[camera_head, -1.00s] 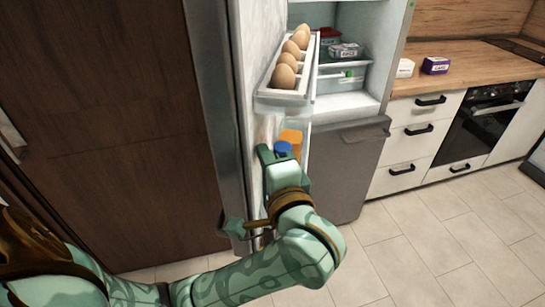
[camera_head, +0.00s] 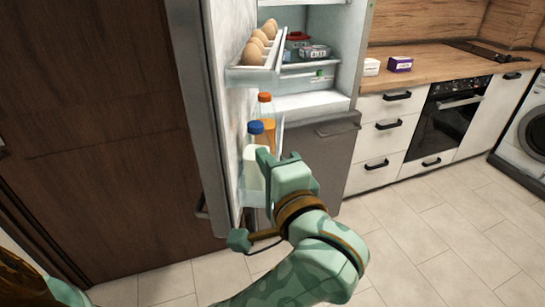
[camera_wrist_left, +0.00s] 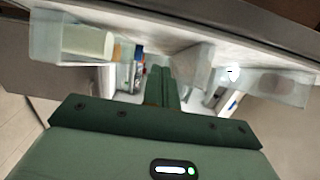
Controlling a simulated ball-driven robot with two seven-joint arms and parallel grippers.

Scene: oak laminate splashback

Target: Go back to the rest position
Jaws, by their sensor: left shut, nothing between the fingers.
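My left gripper (camera_head: 292,160) is shut and empty, in front of the open fridge door's lower bottle shelf in the head view. In the left wrist view its closed fingers (camera_wrist_left: 162,85) point at the fridge's inside, with nothing held between them. My left arm comes in from the bottom of the head view. My right gripper is not in view.
The open fridge door (camera_head: 190,100) stands close on the left. Its shelves hold several eggs (camera_head: 262,38), a blue-capped bottle (camera_head: 255,165) and an orange-capped bottle (camera_head: 265,108). The tiled floor (camera_head: 430,235) on the right is clear.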

